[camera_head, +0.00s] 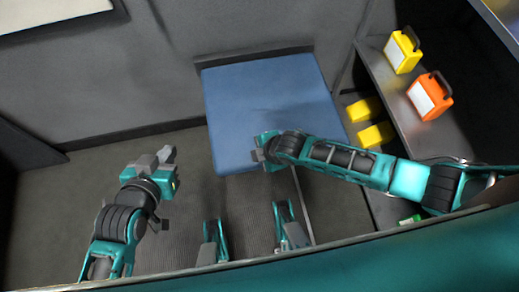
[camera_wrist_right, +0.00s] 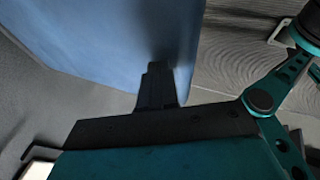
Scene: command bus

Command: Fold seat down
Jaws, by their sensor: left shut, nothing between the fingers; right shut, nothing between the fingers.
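The blue seat (camera_head: 265,100) is a padded square panel. It reaches out from a dark mount on the grey wall; I cannot tell its exact tilt. Its surface fills the upper left of the right wrist view (camera_wrist_right: 100,35). My right gripper (camera_head: 259,150) is shut and empty at the seat's lower edge in the head view. Its dark fingers (camera_wrist_right: 158,80) show in front of the blue surface in the wrist view; I cannot tell whether they touch. My left gripper (camera_head: 166,156) is shut and empty, left of the seat and apart from it.
A dark shelf (camera_head: 385,85) on the right carries a yellow case (camera_head: 402,52) and an orange case (camera_head: 430,97). Yellow boxes (camera_head: 375,135) sit lower, between seat and shelf. The grey floor (camera_head: 110,180) left of the seat is clear.

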